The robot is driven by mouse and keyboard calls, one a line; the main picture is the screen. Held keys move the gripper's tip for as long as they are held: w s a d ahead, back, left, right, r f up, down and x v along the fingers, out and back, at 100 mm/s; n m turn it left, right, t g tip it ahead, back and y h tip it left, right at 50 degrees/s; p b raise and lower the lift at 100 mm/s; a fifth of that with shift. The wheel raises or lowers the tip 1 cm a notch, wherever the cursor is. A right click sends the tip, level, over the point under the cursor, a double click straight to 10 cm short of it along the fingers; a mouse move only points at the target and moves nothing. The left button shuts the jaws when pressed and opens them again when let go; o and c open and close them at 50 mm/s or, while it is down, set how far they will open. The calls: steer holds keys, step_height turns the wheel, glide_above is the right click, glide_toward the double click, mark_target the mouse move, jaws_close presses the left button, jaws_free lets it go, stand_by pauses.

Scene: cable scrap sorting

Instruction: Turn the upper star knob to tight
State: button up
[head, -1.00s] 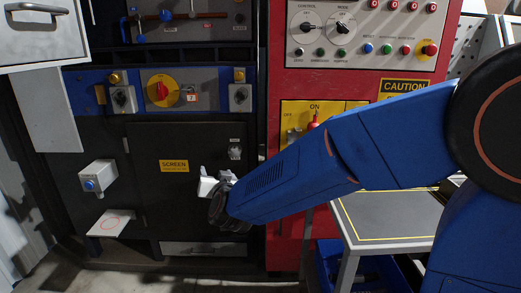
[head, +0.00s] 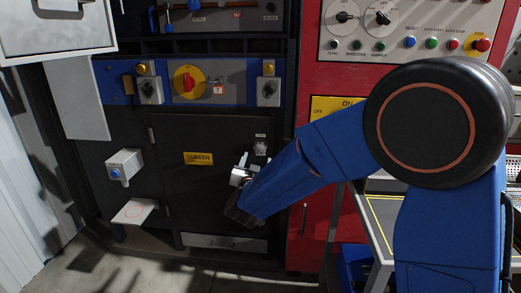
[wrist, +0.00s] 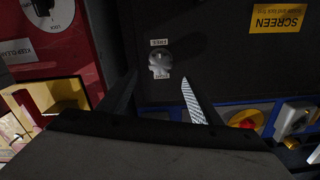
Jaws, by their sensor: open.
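A pale star knob (head: 260,148) sits on the right side of the dark cabinet door, below a small label. It also shows in the wrist view (wrist: 159,61), between a FREE label (wrist: 158,42) and a TIGHT label (wrist: 162,75); that view is upside down. My gripper (head: 242,171) is just below and left of the knob in the head view. In the wrist view its two fingers (wrist: 159,77) are open and empty, with the knob ahead of the gap between them. I cannot tell the remaining distance. No second star knob shows.
A yellow SCREEN plate (head: 198,158) is left of my gripper. A blue strip (head: 230,90) with a red-and-yellow rotary switch (head: 188,83) runs above. A grey box with a blue button (head: 124,165) juts out left. The red cabinet (head: 308,80) stands right.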

mark_target(260, 149)
steer(key=w, duration=1)
steer(key=shift+w+d, duration=0.15)
steer(key=shift+w, duration=0.2)
steer(key=shift+c, duration=0.5)
steer(key=c, duration=0.9)
